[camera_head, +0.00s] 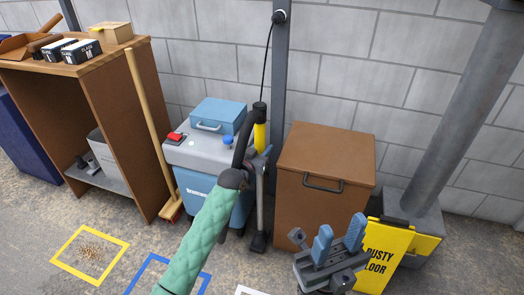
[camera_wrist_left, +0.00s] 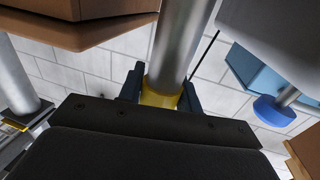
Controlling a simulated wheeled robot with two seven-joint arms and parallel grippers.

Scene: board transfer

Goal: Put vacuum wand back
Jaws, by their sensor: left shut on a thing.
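The vacuum wand has a black handle top, a yellow band (camera_head: 260,137) and a grey metal tube. It stands nearly upright between the grey-and-blue vacuum machine (camera_head: 200,155) and a brown cabinet, with its black foot (camera_head: 258,243) low near the floor; I cannot tell whether the foot touches. My left gripper (camera_head: 263,152) is shut around the wand at the yellow band. In the left wrist view the metal tube (camera_wrist_left: 180,40) runs up from between the fingers (camera_wrist_left: 160,92). My right gripper (camera_head: 339,242) is empty, its blue fingers apart, in front of the brown cabinet.
The brown cabinet (camera_head: 320,158) stands close right of the wand. A yellow floor sign (camera_head: 388,252) and a slanted grey post (camera_head: 450,110) are at the right. A wooden shelf (camera_head: 125,120) and a broom (camera_head: 150,120) stand left. Yellow and blue floor outlines lie in front.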

